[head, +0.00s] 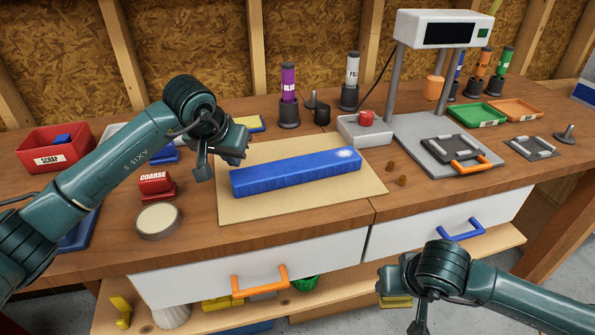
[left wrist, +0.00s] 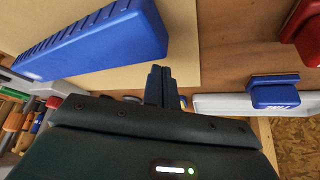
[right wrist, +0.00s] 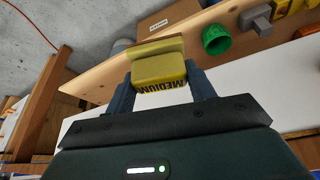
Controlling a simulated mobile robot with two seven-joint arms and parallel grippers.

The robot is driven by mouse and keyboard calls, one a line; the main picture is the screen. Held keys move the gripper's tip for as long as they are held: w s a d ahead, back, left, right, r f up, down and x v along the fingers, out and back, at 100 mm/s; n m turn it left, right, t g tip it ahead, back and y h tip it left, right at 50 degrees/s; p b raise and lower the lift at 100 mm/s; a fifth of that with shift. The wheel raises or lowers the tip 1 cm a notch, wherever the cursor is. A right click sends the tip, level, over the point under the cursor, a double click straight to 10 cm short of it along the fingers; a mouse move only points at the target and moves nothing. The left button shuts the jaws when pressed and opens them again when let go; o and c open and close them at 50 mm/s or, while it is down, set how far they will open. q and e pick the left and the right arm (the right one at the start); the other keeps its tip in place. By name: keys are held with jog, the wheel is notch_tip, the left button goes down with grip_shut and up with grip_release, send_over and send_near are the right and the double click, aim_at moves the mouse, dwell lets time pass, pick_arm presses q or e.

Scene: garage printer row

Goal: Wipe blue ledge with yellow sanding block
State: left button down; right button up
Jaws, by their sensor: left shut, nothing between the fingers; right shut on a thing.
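The blue ledge (head: 290,175) is a long ribbed blue bar lying on a tan sheet on the bench, with a pale patch at its right end. It also shows in the left wrist view (left wrist: 100,42). My left gripper (head: 203,172) is shut and empty, above the bench just left of the ledge. The yellow sanding block (right wrist: 160,65), marked MEDIUM, is held between the fingers of my right gripper (right wrist: 162,85). In the head view my right gripper (head: 418,318) is low, in front of the bench and well away from the ledge.
A red COARSE block (head: 156,184) and a round tan disc (head: 158,221) sit left of the sheet. A purple bottle (head: 288,85) stands behind it. Drawers with an orange handle (head: 260,278) and a blue handle face front.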

pick_arm(q)
jog(key=shift+f+b, duration=0.65)
jog(key=shift+f, duration=0.15)
pick_arm(e)
jog(key=shift+f, duration=0.7)
pick_arm(q)
jog(key=shift+r, duration=0.1)
pick_arm(e)
jog(key=shift+r, duration=0.15)
